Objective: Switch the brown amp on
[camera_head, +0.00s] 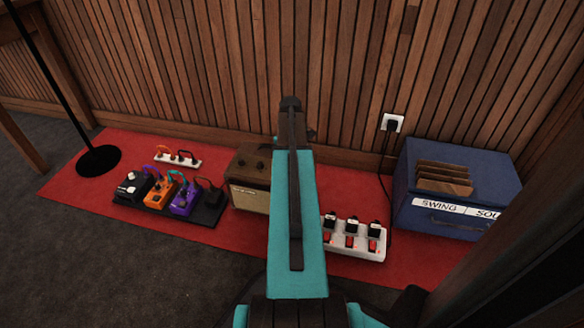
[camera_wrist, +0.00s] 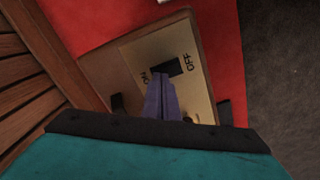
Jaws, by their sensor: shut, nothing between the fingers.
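The brown amp (camera_head: 250,165) stands on the red mat, with knobs on top and a pale front; my arm hides its right part. In the wrist view its brass panel (camera_wrist: 135,60) carries a black switch (camera_wrist: 175,67) between the labels ON and OFF. My gripper (camera_wrist: 162,78) is shut and empty, its fingertips over the panel right by the switch on the ON side. I cannot tell whether they touch it. The fingers hide part of the panel. In the head view my arm hides the gripper.
A pedalboard (camera_head: 210,215) and small white strip (camera_head: 178,161) lie left of the amp. A white power strip (camera_head: 350,255) with red switches lies right, near a blue crate (camera_head: 410,200) and a wall outlet (camera_head: 393,123). The slatted wall (camera_head: 220,80) is close behind.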

